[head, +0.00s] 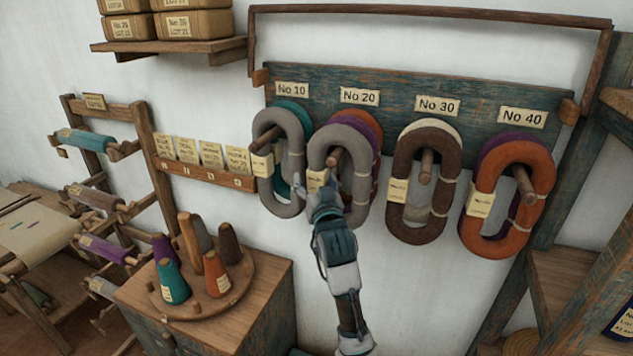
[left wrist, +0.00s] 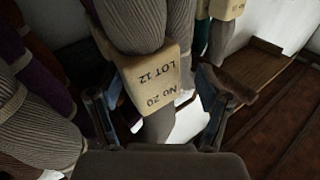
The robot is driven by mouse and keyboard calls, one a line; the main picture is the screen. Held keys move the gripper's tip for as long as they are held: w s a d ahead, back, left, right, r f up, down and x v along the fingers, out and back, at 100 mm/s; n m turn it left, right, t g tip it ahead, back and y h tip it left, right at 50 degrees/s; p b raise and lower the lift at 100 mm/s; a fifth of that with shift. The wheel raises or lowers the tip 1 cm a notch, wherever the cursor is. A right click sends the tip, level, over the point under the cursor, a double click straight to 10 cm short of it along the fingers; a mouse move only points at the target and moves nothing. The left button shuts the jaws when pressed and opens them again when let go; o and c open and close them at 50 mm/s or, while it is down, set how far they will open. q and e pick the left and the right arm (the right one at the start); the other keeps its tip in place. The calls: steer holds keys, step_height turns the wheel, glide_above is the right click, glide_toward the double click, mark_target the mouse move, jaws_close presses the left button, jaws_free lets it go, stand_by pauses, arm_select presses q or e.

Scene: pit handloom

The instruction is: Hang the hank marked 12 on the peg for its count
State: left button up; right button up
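The grey hank (head: 359,205) hangs at the No 20 peg (head: 334,158), whose end shows inside its loop. In the left wrist view its tag (left wrist: 152,78) reads No 20, LOT 12, upside down, on the grey yarn (left wrist: 135,22). The No 20 label (head: 360,96) is on the board above. My left gripper (head: 318,187) is at the lower left of this hank, by the tag. In the left wrist view its fingers (left wrist: 160,112) are spread, one on each side of the yarn, with gaps showing. My right gripper is not in view.
Another grey hank (head: 264,190) hangs close on the left at No 10. A brown hank (head: 398,190) and an orange hank (head: 480,195) hang to the right. A cone stand (head: 190,305) sits on a cabinet below left.

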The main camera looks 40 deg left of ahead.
arm_select(q)
steer(key=shift+s+r, duration=0.1)
steer(key=shift+s, duration=0.1)
steer(key=v, duration=1.1)
steer(key=d+f+m+h, duration=0.4)
steer(key=f+h, duration=0.1)
steer(key=f, duration=1.1)
steer(key=d+f+m+h, duration=0.3)
steer(key=f+h, duration=0.1)
steer(key=f, duration=1.2)
steer(key=s+d+f+m+g+h, duration=0.2)
steer(key=s+d+f+g+h, duration=0.15)
steer(key=s+f, duration=0.8)
steer(key=s+d+f+m+g+h, duration=0.25)
steer(key=s+d+f+g, duration=0.25)
steer(key=s+f, duration=0.6)
steer(key=s+f+g, duration=0.1)
steer(key=s+f, duration=0.1)
steer(key=f, duration=1.1)
steer(key=s+f, duration=0.2)
steer(key=f, duration=1.1)
steer(key=s+a+f+g, duration=0.1)
steer(key=s+a+f, duration=0.2)
steer(key=s+f, duration=1.3)
steer(key=shift+s, duration=0.65)
